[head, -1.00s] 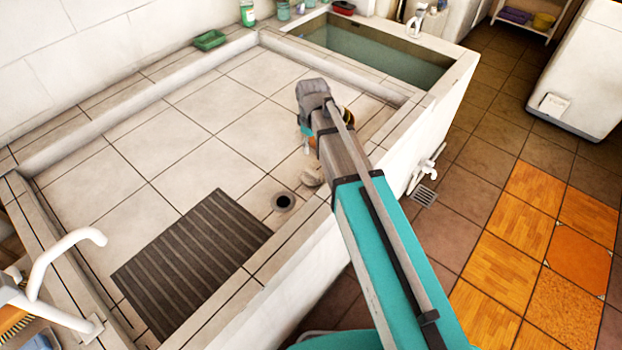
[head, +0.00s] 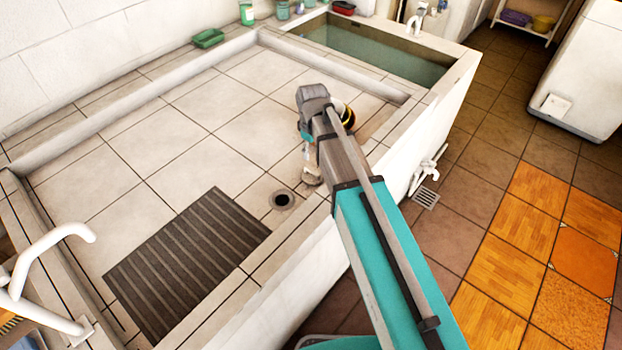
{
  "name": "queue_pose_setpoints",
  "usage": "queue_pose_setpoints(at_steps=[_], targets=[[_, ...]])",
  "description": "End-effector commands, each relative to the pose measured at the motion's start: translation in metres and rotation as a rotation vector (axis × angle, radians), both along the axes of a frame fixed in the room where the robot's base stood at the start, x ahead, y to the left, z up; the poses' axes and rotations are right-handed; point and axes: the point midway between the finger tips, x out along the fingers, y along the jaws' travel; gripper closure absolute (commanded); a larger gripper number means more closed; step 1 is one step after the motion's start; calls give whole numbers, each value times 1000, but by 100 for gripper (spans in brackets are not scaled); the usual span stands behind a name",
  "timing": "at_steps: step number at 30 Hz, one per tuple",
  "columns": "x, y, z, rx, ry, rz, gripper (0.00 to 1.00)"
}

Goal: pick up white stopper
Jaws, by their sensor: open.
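A small pale object, which looks like the white stopper (head: 313,180), rests on the tiled basin floor just right of the round dark drain hole (head: 283,200). My arm partly covers its right side. My gripper (head: 308,160) points down over it, with its visible fingertip at or just above the stopper's top. The jaws are open, but the far finger and the gap between them are mostly hidden by my arm. I cannot tell whether a finger touches the stopper.
A dark ribbed mat (head: 187,258) lies left of the drain. The raised basin rim (head: 300,233) runs along the near side. A green soap dish (head: 208,38) and a water-filled trough (head: 375,48) are at the back. The middle basin floor is clear.

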Motion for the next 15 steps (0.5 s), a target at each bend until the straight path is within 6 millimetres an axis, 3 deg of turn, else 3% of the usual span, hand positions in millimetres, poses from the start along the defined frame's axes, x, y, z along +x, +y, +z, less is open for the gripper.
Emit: queue_pose_setpoints(at_steps=[15], targets=[[0, 0, -41, 0, 0, 0, 37]])
